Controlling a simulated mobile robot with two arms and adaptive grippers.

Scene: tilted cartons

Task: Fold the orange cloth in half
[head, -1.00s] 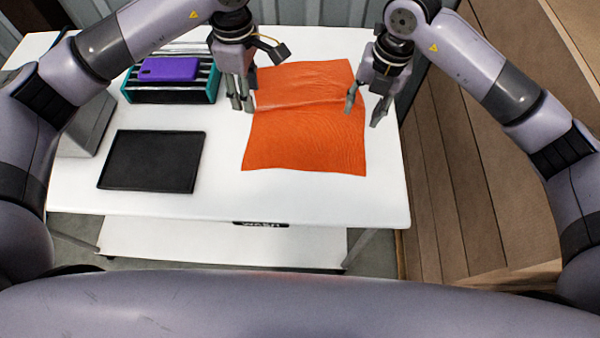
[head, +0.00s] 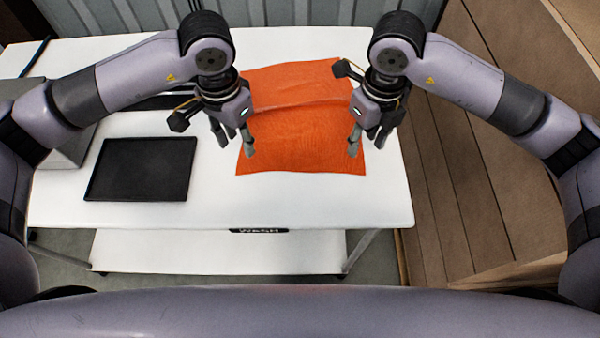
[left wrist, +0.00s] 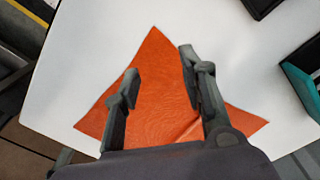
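The orange cloth (head: 295,140) lies spread out on the white table, with a crease running across it towards its far part. It also shows in the left wrist view (left wrist: 160,105), with one corner beyond my fingers. My left gripper (head: 237,147) is over the cloth's left edge near its front corner. In the left wrist view its fingers (left wrist: 157,65) are apart, with cloth visible between them. My right gripper (head: 356,148) is at the cloth's right edge, near the front. Its fingers overlap in the view, so its opening is unclear. Contact with the cloth is unclear for both.
A black tray (head: 140,168) lies on the table left of the cloth. The teal rack (left wrist: 301,85) shows at the right of the left wrist view; my left arm mostly hides it in the head view. The white table (head: 300,200) is clear in front of the cloth.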

